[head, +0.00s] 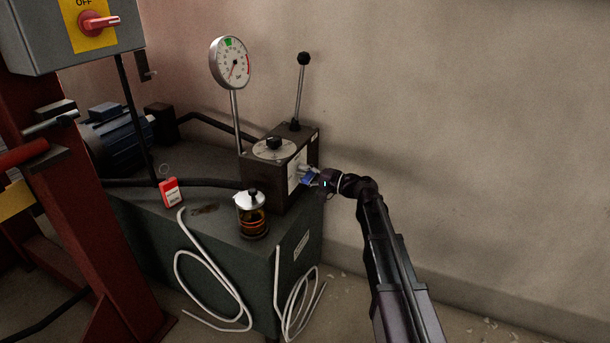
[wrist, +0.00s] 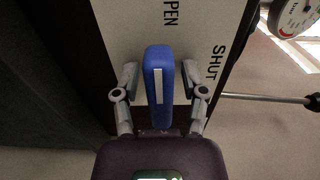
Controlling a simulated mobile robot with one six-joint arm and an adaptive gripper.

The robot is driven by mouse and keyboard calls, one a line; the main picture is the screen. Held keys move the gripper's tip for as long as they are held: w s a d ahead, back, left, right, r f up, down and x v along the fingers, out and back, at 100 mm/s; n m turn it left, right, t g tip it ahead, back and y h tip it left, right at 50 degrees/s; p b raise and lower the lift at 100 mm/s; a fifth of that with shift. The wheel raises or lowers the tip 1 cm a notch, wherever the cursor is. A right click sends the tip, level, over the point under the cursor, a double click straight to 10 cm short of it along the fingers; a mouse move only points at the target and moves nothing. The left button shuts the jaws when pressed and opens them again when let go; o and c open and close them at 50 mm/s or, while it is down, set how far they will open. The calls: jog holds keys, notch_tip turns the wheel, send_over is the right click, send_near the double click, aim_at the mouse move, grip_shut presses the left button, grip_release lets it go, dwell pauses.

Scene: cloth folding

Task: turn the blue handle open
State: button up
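The blue handle (wrist: 158,88) stands upright in the wrist view, with a white stripe along it, in front of a pale plate (wrist: 122,25) lettered "OPEN" and "SHUT". My gripper (wrist: 160,82) has its two fingers spread, one on each side of the handle, with a gap showing on both sides. In the head view the handle (head: 309,179) is a small blue patch on the side of the dark valve box (head: 262,185). My gripper (head: 318,177) is right at it, coming from the right, and its fingers are too small there to make out.
A dial gauge (head: 230,63) on a post and a black-knobbed lever (head: 300,85) rise by the box. A glass jar (head: 252,215), a red tag (head: 170,191) and white cable (head: 210,290) are on the green tank (head: 190,235). A red frame (head: 75,180) stands left. The wall at right is bare.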

jog(key=shift+d, duration=0.1)
jog(key=v, duration=1.2)
dwell(0.5)
jog(key=s+d+f+n+g+h+p, duration=0.2)
jog(key=s+f+n+g+h+p, duration=0.15)
jog(key=s+f+h, duration=0.6)
jog(key=s+d+f+g+h+p, duration=0.25)
jog(key=s+d+h, duration=0.55)
jog(key=s+d, duration=0.4)
notch_tip(320, 180, up, 37)
jog(key=a+p, duration=0.1)
jog(key=p, duration=3.6)
jog(key=shift+s, duration=0.2)
